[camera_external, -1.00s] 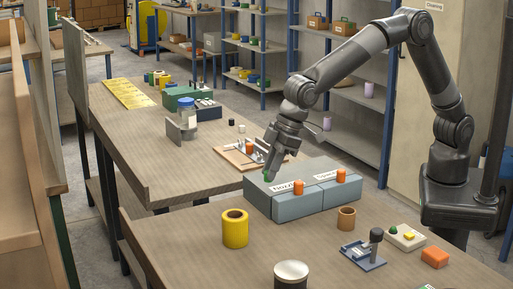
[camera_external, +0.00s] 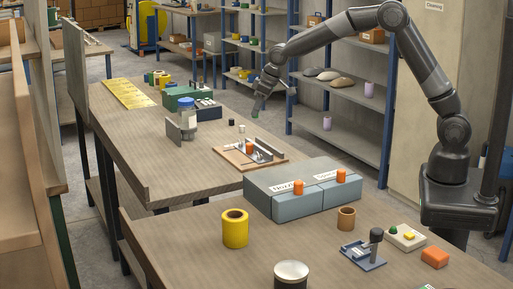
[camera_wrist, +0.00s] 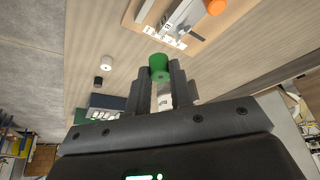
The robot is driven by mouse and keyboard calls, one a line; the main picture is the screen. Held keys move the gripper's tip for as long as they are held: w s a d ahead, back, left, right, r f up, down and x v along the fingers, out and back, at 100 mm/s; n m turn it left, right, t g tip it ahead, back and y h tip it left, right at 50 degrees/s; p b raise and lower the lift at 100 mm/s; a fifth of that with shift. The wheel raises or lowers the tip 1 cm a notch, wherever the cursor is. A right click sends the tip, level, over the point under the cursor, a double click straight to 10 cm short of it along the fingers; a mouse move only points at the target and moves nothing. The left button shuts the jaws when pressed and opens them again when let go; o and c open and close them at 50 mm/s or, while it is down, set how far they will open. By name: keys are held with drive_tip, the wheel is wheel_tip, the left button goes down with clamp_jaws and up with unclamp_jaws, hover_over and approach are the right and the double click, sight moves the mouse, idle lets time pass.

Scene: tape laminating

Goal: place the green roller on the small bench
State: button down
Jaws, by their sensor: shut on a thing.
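My gripper (camera_external: 261,95) is raised above the back right part of the far wooden bench (camera_external: 165,170). It is shut on the green roller (camera_wrist: 160,68), a short green cylinder between the fingertips in the wrist view. That board also shows in the external view (camera_external: 233,157). Two benches are in view, and I cannot tell which one is called small.
A white cylinder (camera_wrist: 107,62) and a black one (camera_wrist: 97,82) stand near the board. A blue-lidded jar (camera_external: 187,118) stands left of them. Grey labelled drawers (camera_external: 290,200) and a yellow roll (camera_external: 235,228) are on the near bench. Blue shelving (camera_external: 340,120) stands behind.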

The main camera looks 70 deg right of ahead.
drive_tip(key=s+d+m, duration=0.2)
drive_tip(key=s+d, duration=0.1)
drive_tip(key=d, duration=1.4)
hover_over(252, 138)
drive_tip(key=shift+h, duration=0.4)
wheel_tip(252, 138, down, 7)
drive_tip(key=shift+d, duration=0.15)
drive_tip(key=shift+f, duration=1.95)
drive_tip(key=shift+f, duration=0.1)
drive_tip(key=c, duration=1.3)
unclamp_jaws()
